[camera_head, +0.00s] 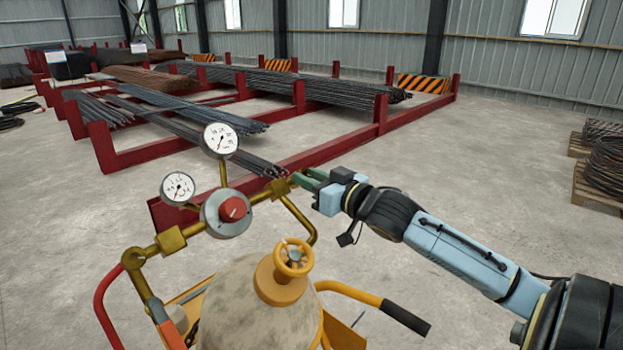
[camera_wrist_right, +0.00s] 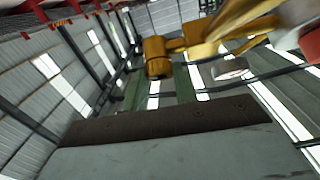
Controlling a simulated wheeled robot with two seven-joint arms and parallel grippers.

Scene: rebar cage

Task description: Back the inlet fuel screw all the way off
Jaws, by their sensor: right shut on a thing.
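A brass regulator (camera_head: 228,213) with a red knob (camera_head: 233,208) stands above a tan gas cylinder (camera_head: 235,310). A brass screw fitting (camera_head: 280,187) sits at the regulator's right end, where a bent brass pipe (camera_head: 301,222) runs down toward the cylinder; it appears to be the inlet fuel screw. My right gripper (camera_head: 301,181) is at this fitting, its green fingers shut on it from the right. In the wrist view the brass fitting (camera_wrist_right: 157,57) shows between the green fingers (camera_wrist_right: 158,88). The exact contact is partly hidden. My left gripper is out of view.
Two white gauges (camera_head: 220,139) (camera_head: 178,187) rise from the regulator. An orange handwheel (camera_head: 294,257) tops the cylinder, and a black-gripped handle (camera_head: 405,317) sticks out at right. Red racks with rebar (camera_head: 315,84) stand behind.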

